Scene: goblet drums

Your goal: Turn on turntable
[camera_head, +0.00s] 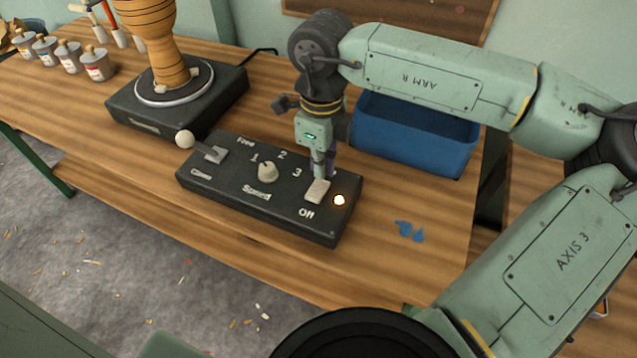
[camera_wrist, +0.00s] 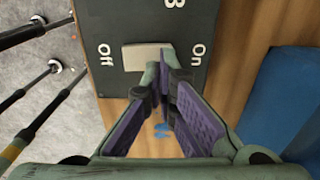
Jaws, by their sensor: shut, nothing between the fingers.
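The turntable (camera_head: 232,95) is a dark box with a round disc, and a wooden goblet drum (camera_head: 168,62) stands on it. The dark control box (camera_head: 230,190) in front has a speed knob (camera_head: 267,171), a lever with a white ball (camera_head: 184,139) and a pale rocker switch (camera_head: 317,191). My gripper (camera_head: 319,174) points down at the switch, shut and empty. In the wrist view, its fingertips (camera_wrist: 166,60) are at the On-side end of the switch (camera_wrist: 138,57); contact is unclear. The gripper hides the On label in the head view.
A blue bin (camera_head: 415,140) stands behind the control box, close to my gripper. Small blue scraps (camera_head: 409,231) lie on the wooden bench (camera_head: 440,205) to the right. Several paint cans (camera_head: 96,64) stand at the far left. The bench right of the box is mostly clear.

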